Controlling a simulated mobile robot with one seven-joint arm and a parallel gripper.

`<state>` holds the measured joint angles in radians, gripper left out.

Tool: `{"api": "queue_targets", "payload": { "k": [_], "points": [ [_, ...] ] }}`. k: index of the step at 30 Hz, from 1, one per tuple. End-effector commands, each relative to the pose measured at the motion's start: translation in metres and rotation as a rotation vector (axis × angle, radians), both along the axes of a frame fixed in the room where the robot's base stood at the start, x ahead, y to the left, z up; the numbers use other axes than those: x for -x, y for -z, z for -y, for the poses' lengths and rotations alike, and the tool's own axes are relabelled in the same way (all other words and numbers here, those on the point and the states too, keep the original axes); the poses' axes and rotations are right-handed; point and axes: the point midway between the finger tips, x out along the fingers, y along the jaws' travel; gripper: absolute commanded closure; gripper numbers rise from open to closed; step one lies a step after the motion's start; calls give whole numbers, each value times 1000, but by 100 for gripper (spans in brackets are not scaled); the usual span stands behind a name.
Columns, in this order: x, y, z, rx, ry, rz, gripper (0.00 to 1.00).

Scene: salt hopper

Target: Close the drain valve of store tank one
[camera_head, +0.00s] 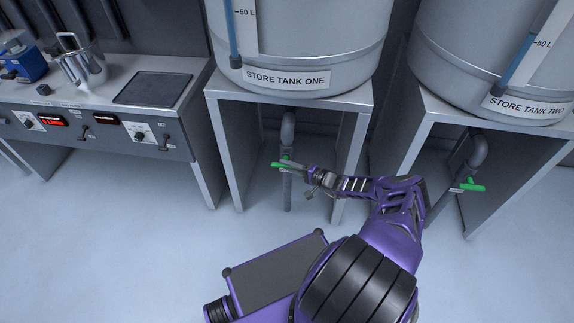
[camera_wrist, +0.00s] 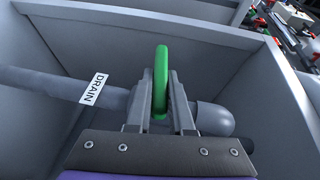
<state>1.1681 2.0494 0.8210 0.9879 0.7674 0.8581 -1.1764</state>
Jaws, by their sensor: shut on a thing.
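Store tank one (camera_head: 300,40) stands on a grey open-fronted stand. Under it a grey drain pipe (camera_head: 288,128) bends and runs down to the drain valve, which has a green handle (camera_head: 284,163). The handle lies roughly level, across the upright pipe. My gripper (camera_head: 306,170) reaches in from the right, at the valve. In the wrist view the green handle (camera_wrist: 161,70) stands between the two fingers of my gripper (camera_wrist: 160,98), which is shut on it. The handle also points across the pipe there, beside the DRAIN label (camera_wrist: 93,88). The valve body is partly hidden by the fingers.
Store tank two (camera_head: 490,60) stands at the right, with its own green valve handle (camera_head: 468,185) below. A bench (camera_head: 100,100) with a steel jug (camera_head: 80,60) and a dark plate is at the left. The stand's legs (camera_head: 222,165) flank the valve. The pale floor in front is clear.

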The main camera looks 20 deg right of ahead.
Motion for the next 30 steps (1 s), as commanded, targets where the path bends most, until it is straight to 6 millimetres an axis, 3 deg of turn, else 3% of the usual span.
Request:
{"api": "queue_targets", "payload": {
  "k": [24,25,30],
  "points": [
    [0,1,-3,-89,-7,57,100],
    [0,1,-3,-89,-7,57,78],
    [0,1,-3,-88,-5,57,50]
  ]
}}
